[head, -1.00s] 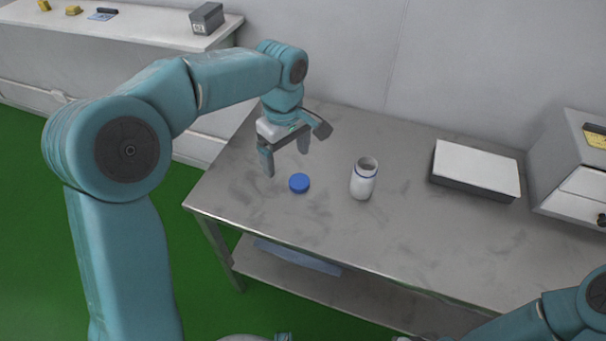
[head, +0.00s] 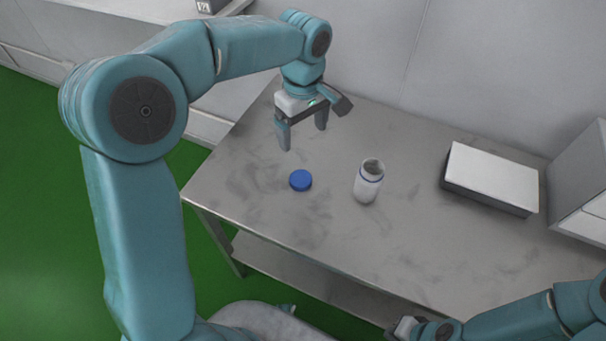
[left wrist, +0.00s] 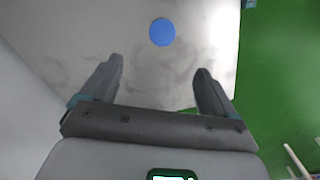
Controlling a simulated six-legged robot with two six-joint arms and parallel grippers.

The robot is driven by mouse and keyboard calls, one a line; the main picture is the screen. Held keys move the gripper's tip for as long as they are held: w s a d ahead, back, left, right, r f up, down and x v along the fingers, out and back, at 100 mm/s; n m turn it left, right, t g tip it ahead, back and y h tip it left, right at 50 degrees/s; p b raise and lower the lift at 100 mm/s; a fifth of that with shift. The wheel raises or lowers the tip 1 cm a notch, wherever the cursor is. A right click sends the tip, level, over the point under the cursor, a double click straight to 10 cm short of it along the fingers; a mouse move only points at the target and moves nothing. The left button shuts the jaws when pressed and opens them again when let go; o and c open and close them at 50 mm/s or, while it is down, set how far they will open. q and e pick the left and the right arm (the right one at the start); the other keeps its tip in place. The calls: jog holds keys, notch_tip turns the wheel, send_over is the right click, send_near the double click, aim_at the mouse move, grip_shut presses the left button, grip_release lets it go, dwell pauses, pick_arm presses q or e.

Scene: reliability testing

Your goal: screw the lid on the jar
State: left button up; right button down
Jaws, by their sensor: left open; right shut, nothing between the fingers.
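The blue lid (head: 300,180) lies flat on the grey table, left of the jar. The white jar (head: 367,187) stands upright and open, with a blue ring below its mouth. My left gripper (head: 303,136) is open and empty above the table, behind the lid in the head view. In the left wrist view, the lid (left wrist: 162,32) shows beyond the spread fingers of my left gripper (left wrist: 160,66), apart from them. The jar is not in that view. My right gripper (head: 398,329) is partly seen at the bottom edge of the head view, shut and away from both objects.
The grey metal table (head: 260,195) is clear around the lid and jar. A white-topped box (head: 492,178) lies to the right of the jar, and a light cabinet (head: 585,190) stands at the right edge. A wall runs behind the table.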

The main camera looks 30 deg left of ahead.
pick_arm(q)
jog(key=shift+s, duration=0.2)
jog(key=b, duration=0.1)
send_over(301, 178)
notch_tip(301, 178, down, 11)
jog(key=shift+d+f, duration=0.1)
jog(key=shift+d, duration=0.05)
notch_tip(301, 178, down, 5)
jog(key=shift+f, duration=0.1)
dwell(0.5)
jog(key=shift+a, duration=0.2)
jog(key=c, duration=1.1)
